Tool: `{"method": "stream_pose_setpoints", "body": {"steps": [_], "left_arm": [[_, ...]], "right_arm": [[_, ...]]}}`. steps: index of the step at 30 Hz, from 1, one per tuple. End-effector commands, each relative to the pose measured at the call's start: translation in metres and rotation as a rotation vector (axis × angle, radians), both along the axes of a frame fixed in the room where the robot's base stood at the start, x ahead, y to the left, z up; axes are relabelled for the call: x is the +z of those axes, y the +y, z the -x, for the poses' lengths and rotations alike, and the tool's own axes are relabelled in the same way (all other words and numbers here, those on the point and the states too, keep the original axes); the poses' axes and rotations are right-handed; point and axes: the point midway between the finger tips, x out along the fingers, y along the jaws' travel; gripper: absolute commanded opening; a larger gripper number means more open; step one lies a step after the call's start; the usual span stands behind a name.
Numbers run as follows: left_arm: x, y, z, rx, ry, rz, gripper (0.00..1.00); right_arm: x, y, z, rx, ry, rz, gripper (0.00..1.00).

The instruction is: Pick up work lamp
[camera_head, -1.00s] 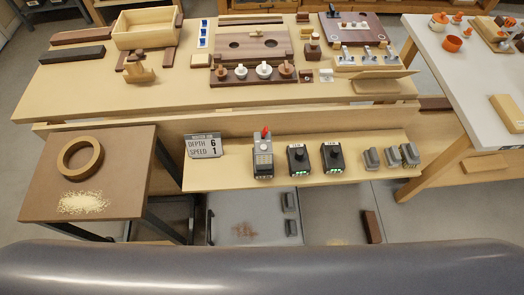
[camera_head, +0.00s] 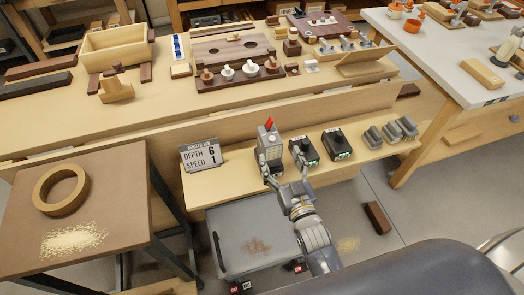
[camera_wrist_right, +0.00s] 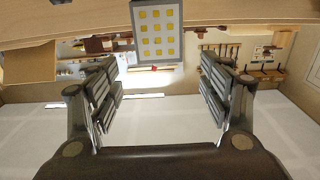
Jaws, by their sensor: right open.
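The work lamp (camera_head: 270,148) is a grey upright block with a red top, standing on the low wooden shelf. In the right wrist view its face (camera_wrist_right: 157,32) shows as a white panel with rows of yellow squares. My right gripper (camera_head: 286,176) is open and empty at the front of the shelf, just in front of and slightly right of the lamp. In the right wrist view the gripper (camera_wrist_right: 160,88) has its fingers spread wide, with the lamp beyond them near the top middle. My left gripper is not in view.
A sign (camera_head: 201,155) reading depth and speed stands left of the lamp. Black boxes with knobs (camera_head: 303,150) stand close on its right, then several grey blocks (camera_head: 392,132). The workbench (camera_head: 130,120) rises behind. A brown side table (camera_head: 110,190) holds a wooden ring (camera_head: 61,190).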

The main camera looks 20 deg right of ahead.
Motion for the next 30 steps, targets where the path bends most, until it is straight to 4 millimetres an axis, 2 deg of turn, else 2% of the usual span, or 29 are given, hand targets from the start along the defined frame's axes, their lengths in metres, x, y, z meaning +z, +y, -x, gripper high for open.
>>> {"method": "stream_pose_setpoints", "body": {"steps": [7, 14, 21, 25, 30], "left_arm": [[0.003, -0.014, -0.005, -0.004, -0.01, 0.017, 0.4], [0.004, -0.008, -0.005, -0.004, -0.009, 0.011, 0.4], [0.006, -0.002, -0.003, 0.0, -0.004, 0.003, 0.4], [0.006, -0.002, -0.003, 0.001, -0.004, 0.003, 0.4], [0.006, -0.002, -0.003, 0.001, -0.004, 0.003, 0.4]], "right_arm": [[0.001, 0.002, -0.038, 0.001, -0.001, 0.0, 0.72], [0.0, 0.003, -0.053, 0.001, 0.002, 0.0, 0.72], [-0.003, 0.005, -0.086, 0.0, -0.001, 0.001, 0.72], [-0.004, 0.005, -0.097, 0.001, 0.002, 0.0, 0.72], [-0.005, 0.006, -0.1, 0.001, 0.002, 0.0, 0.72]]}}
